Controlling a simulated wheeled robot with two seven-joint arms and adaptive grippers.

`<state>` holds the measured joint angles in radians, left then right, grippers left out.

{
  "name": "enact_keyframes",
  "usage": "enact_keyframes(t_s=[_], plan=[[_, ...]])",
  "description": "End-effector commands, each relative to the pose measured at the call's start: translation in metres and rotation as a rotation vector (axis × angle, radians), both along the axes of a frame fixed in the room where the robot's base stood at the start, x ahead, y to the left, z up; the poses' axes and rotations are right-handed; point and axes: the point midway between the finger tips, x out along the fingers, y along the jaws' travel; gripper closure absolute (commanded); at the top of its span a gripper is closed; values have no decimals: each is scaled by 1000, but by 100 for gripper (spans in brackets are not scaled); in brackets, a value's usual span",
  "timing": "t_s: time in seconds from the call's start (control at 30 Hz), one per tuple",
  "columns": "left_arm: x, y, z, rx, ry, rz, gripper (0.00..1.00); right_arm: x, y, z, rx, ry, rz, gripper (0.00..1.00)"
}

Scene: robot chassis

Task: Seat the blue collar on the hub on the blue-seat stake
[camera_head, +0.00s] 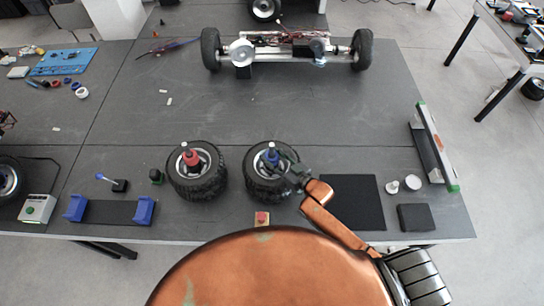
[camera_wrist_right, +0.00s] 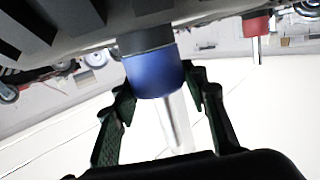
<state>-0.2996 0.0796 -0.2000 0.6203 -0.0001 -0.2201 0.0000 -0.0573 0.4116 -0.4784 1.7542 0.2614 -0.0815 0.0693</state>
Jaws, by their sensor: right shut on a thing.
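The blue collar (camera_head: 271,158) is around the pale stake standing at the middle of the right-hand wheel (camera_head: 262,190). In the right wrist view, the blue collar (camera_wrist_right: 155,72) sits between my dark green fingers, with the pale stake (camera_wrist_right: 176,122) coming out of it. My right gripper (camera_head: 284,165) is shut on the collar and reaches in from the lower right; its fingers also show in the wrist view (camera_wrist_right: 160,95). The collar's far end is close to the hub (camera_wrist_right: 152,12); I cannot tell whether it is fully against it. My left gripper is not in view.
A second wheel (camera_head: 197,185) with a red collar (camera_head: 190,157) stands just to the left. A wheeled axle (camera_head: 290,50) lies at the back. A black mat (camera_head: 352,203) and a blue-ended cradle (camera_head: 110,211) lie near the front edge. The middle of the table is clear.

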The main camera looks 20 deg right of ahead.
Motion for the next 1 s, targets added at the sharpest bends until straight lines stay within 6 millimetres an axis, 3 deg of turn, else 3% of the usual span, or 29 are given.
enact_keyframes(t_s=[0.23,0.27,0.53,0.83,1.0], plan=[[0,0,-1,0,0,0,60,-1,0,-5,-2,9,0,84],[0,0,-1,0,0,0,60,-1,0,-6,-3,10,0,59],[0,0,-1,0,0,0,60,-1,0,-4,-2,7,0,40],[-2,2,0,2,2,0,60,-2,-1,-4,-2,7,0,39],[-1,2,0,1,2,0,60,-16,-9,-2,-3,7,-1,39]])
